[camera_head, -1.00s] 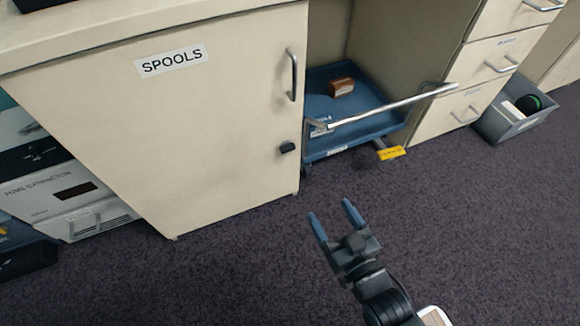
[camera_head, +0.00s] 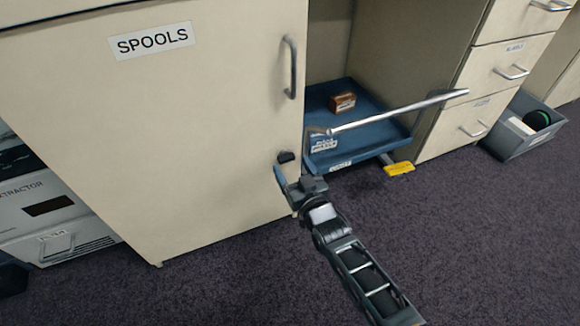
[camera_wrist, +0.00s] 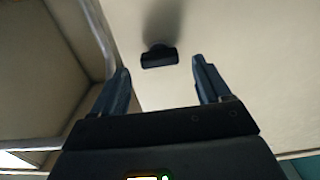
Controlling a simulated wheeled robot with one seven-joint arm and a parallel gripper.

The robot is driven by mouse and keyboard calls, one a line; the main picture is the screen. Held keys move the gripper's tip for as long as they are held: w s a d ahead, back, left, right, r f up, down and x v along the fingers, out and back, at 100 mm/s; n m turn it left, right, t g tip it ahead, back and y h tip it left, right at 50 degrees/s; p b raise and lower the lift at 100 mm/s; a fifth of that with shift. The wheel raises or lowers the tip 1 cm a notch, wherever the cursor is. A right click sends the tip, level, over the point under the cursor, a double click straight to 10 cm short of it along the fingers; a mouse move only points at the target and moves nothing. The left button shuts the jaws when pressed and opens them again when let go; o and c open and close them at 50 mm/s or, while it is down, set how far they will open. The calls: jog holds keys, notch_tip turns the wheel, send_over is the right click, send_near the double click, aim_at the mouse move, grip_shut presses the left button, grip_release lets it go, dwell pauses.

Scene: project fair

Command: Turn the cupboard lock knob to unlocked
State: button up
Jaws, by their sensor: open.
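The cupboard (camera_head: 200,130) is cream, with a SPOOLS label on its shut door. Its lock knob (camera_head: 286,157) is small and black, low near the door's right edge. In the wrist view the knob (camera_wrist: 159,57) lies ahead of my fingertips, between their lines, with its bar crosswise. My gripper (camera_head: 291,172) is open and empty, just below and in front of the knob in the head view. In the wrist view my gripper (camera_wrist: 162,75) shows a gap between its blue fingers and does not touch the knob. I see no lock markings.
A silver door handle (camera_head: 290,67) stands above the knob. A grey bin (camera_head: 530,138) stands farther right. The front floor is clear.

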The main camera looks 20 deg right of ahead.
aim_at(286, 157)
jog(key=shift+w, duration=1.1)
jog(key=c, duration=1)
